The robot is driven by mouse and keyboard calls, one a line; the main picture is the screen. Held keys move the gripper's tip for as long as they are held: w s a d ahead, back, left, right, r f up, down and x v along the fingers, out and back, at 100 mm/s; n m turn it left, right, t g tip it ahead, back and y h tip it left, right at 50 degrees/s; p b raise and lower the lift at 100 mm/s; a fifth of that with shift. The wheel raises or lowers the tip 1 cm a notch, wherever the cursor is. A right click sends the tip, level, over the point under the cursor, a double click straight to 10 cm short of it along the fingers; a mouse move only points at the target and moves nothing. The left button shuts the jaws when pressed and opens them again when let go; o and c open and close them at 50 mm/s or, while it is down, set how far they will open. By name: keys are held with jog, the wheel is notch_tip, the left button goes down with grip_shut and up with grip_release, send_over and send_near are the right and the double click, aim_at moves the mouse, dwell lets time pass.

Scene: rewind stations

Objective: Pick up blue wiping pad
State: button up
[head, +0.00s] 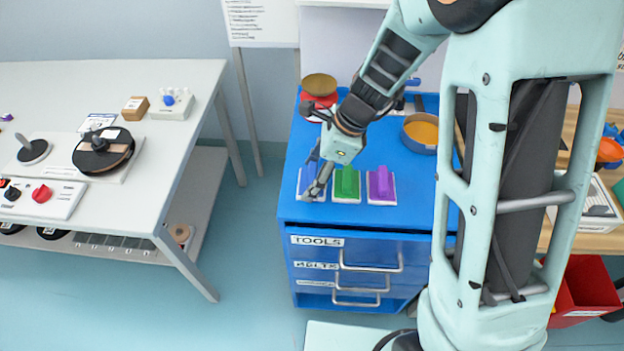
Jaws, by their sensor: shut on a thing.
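The blue wiping pad (308,194) is the left one of a row of three pads on top of the blue tool cabinet (411,237). It has a white base and a blue upper part. My gripper (317,188) reaches down from above and is shut on it, with its fingers covering part of the pad. The pad appears to be at the cabinet top; whether it is lifted at all I cannot tell. A green pad (346,184) lies close on its right, and a purple pad (381,185) lies beyond that.
A bowl with an orange inside (421,131) and a brown dish on a red base (319,87) stand behind on the cabinet. A white table (185,105) with a reel stands left, across a floor gap. A red bin (584,290) is at lower right.

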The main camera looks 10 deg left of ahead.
aim_at(313, 172)
jog(key=shift+c, duration=1.1)
jog(key=shift+r, duration=0.6)
notch_tip(313, 172, up, 2)
jog(key=shift+r+p, duration=0.25)
jog(key=shift+p, duration=0.1)
jog(key=s+d+r, duration=0.7)
jog(key=d+r, duration=0.2)
jog(key=d, duration=0.3)
jog(key=shift+s+r, duration=0.15)
jog(key=shift+s, duration=0.1)
